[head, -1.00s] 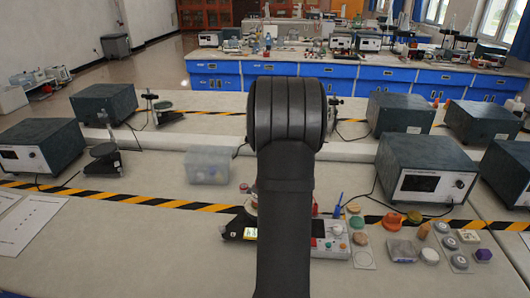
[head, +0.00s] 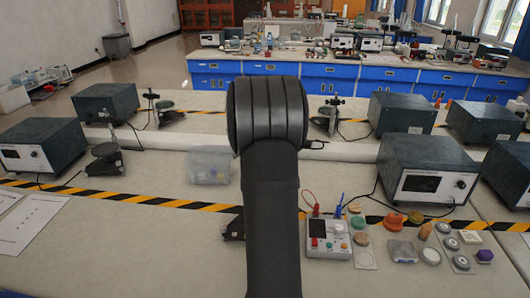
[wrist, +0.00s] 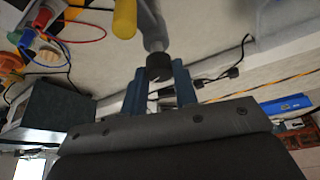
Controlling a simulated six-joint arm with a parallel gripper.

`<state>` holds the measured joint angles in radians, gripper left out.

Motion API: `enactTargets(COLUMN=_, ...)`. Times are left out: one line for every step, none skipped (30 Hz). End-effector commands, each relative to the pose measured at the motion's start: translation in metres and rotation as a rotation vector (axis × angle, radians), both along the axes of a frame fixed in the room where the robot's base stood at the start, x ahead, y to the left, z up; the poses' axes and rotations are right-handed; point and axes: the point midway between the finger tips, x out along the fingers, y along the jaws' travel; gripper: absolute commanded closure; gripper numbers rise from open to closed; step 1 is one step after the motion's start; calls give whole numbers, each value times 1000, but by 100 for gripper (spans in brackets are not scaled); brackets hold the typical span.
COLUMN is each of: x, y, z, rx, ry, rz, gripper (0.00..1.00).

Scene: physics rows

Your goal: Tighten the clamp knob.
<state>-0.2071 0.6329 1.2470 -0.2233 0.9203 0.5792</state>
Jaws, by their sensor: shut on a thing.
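In the wrist view, a short black knob (wrist: 158,66) sits at the end of a grey metal shaft (wrist: 150,28). My gripper (wrist: 160,77) has its two blue-grey fingers on either side of the knob and is shut on it. A yellow rounded part (wrist: 124,18) is beside the shaft, to its left. How the shaft joins the rest of the clamp is out of the frame. In the head view, my own dark arm hides the gripper and the knob. A dark piece of a stand (head: 234,228) shows just left of my arm.
A meter with leads (head: 329,238) stands close right of my arm, with several small coloured pieces beyond it. A clear box (head: 209,167) and a black stand (head: 104,158) are to the left. Dark instrument boxes (head: 428,168) stand on both sides.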

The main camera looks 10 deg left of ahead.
Motion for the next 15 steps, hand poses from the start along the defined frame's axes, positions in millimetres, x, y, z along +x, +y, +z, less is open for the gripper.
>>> enactTargets(x=0, y=1, z=0, rx=-1, ry=0, rz=-37, gripper=96)
enactTargets(x=0, y=1, z=0, rx=-1, ry=-1, rz=-61, gripper=96)
enactTargets(x=1, y=1, z=1, rx=0, ry=-1, rz=-91, gripper=96)
enactTargets(x=0, y=1, z=1, rx=1, ry=0, rz=-113, gripper=96)
enactTargets(x=1, y=1, z=1, rx=1, ry=0, rz=-135, gripper=96)
enactTargets(x=1, y=2, z=0, rx=0, ry=-1, rz=-160, gripper=96)
enactTargets(x=1, y=2, z=0, rx=0, ry=0, rz=-180, gripper=96)
enactTargets(x=0, y=2, z=0, rx=1, ry=1, rz=-197, gripper=96)
enactTargets(x=1, y=2, z=0, rx=1, ry=0, rz=-218, gripper=96)
enactTargets(x=1, y=2, z=0, rx=1, ry=0, rz=-234, gripper=96)
enactTargets(x=1, y=2, z=0, rx=1, ry=0, rz=-247, gripper=96)
enactTargets(x=1, y=2, z=0, rx=0, ry=0, rz=-264, gripper=96)
enactTargets(x=1, y=2, z=0, rx=1, ry=1, rz=-275, gripper=96)
enactTargets(x=1, y=2, z=0, rx=2, ry=0, rz=-285, gripper=96)
enactTargets(x=1, y=2, z=0, rx=2, ry=0, rz=-297, gripper=96)
